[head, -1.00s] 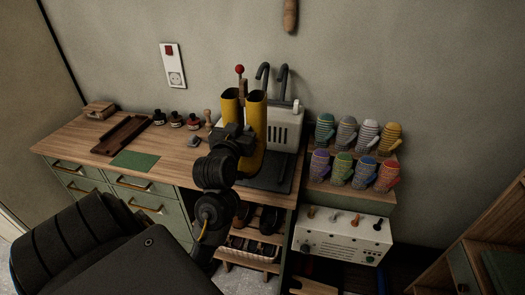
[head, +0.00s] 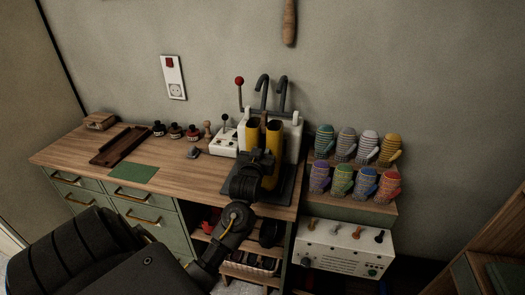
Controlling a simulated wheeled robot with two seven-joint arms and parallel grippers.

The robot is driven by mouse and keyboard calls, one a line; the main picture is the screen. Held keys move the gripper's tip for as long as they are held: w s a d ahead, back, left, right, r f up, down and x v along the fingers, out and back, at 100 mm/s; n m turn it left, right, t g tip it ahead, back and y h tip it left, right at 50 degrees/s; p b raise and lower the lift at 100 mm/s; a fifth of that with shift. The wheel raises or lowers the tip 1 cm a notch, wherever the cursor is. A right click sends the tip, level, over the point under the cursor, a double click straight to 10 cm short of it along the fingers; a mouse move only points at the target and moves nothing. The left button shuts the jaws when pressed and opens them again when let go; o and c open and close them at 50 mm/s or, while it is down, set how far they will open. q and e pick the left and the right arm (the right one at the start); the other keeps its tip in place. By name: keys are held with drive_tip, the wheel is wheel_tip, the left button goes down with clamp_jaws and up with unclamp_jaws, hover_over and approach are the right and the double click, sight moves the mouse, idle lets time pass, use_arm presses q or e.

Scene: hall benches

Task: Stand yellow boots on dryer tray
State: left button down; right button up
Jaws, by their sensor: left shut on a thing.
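The yellow boots (head: 274,140), a pair of upright tubes with open tops, are in the head view in front of the white dryer (head: 293,133). My left gripper (head: 262,160) is shut on them from the front and hides part of their lower half. The dark dryer tray (head: 285,192) lies on the bench under and around the boots. I cannot tell whether the soles touch it. Two dark hooked pipes (head: 263,90) rise from the dryer behind the boots. My right gripper is not in view.
A white box with a lever (head: 226,140), a red-knobbed lever (head: 240,82) and several small bottles (head: 176,131) stand left of the dryer. A green mat (head: 134,173) and a brown wooden tray (head: 121,145) lie further left. Mittens (head: 345,145) stand on a stepped shelf at right.

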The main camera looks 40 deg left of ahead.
use_arm(q)
drive_tip(key=shift+f, duration=0.4)
drive_tip(key=c, duration=1.6)
unclamp_jaws()
drive_tip(key=shift+f, duration=0.25)
drive_tip(key=o, duration=0.4)
drive_tip(key=shift+o, duration=0.2)
drive_tip(key=shift+r, duration=0.1)
drive_tip(key=shift+r, duration=0.15)
drive_tip(key=b+v, duration=0.1)
drive_tip(key=v, duration=1.1)
